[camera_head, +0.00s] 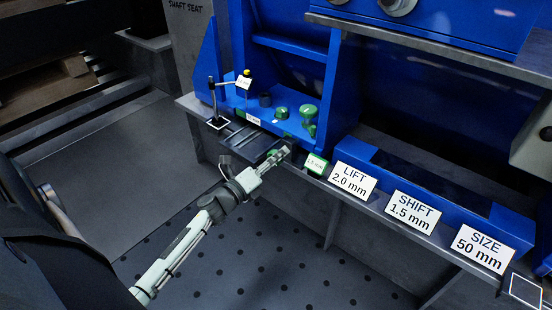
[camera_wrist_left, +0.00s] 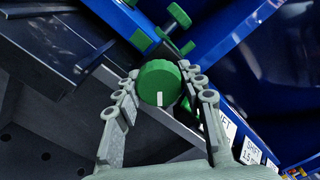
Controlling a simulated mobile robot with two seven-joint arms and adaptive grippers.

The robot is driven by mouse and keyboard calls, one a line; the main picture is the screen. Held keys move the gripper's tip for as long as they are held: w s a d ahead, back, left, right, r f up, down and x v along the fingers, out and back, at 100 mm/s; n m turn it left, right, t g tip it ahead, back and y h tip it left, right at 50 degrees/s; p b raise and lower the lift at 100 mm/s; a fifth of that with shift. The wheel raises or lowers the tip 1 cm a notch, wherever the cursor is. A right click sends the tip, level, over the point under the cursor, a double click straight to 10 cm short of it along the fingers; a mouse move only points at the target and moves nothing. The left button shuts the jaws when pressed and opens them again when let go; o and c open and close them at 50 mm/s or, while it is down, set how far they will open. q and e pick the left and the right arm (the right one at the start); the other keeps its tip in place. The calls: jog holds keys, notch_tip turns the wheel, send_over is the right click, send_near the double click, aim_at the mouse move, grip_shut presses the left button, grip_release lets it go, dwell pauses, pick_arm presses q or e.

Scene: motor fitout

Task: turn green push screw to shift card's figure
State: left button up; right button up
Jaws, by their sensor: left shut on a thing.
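The green push screw (camera_wrist_left: 158,83) shows in the left wrist view as a round knurled knob with a white mark near the bottom of its face. My left gripper (camera_wrist_left: 158,74) has one finger on each side of the knob and is shut on it. In the head view my left gripper (camera_head: 288,148) is at the front of the blue frame, hiding most of the knob. The shift card (camera_head: 411,212) reads "SHIFT 1.5 mm" and stands on the ledge to the right. My right gripper is not in view.
Cards for lift (camera_head: 353,181) and size (camera_head: 482,247) flank the shift card. A small green-edged label (camera_head: 315,164) stands just right of my gripper. Other green knobs (camera_head: 308,115) and a dial gauge on a stand (camera_head: 243,82) are behind. The perforated floor (camera_head: 260,255) is clear.

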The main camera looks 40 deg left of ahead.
pick_arm(q)
jog(key=o, duration=1.2)
jog(key=shift+c, duration=0.2)
jog(key=s, duration=1.2)
jog(key=shift+a, duration=0.45)
